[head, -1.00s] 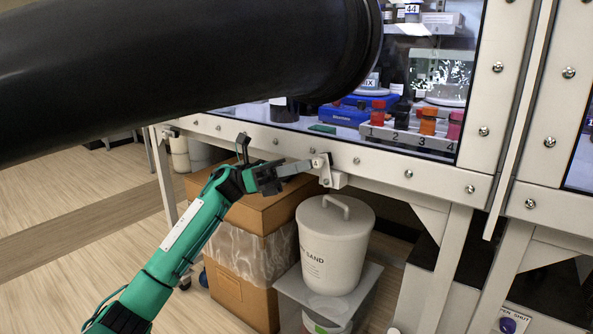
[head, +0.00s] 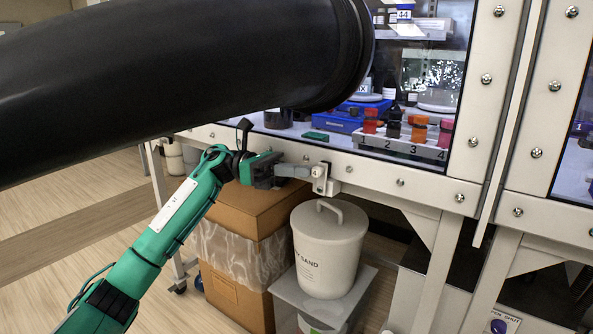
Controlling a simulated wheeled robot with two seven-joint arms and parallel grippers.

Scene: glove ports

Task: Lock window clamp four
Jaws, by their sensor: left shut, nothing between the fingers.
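A metal clamp (head: 321,180) sits on the window frame's lower rail in the head view. Its grey lever (head: 293,171) points left, roughly along the rail. No number shows on the clamp, so I cannot tell whether it is clamp four. My left gripper (head: 276,172) is shut and empty, at the lever's left end. I cannot tell whether its fingertips touch the lever. My right gripper is not in view.
A large black glove sleeve (head: 180,80) sticks out across the upper left, above my left arm. Below the clamp are a white sand bin (head: 328,255) and a cardboard box (head: 240,207). Numbered bottles stand in a rack (head: 425,147) behind the window.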

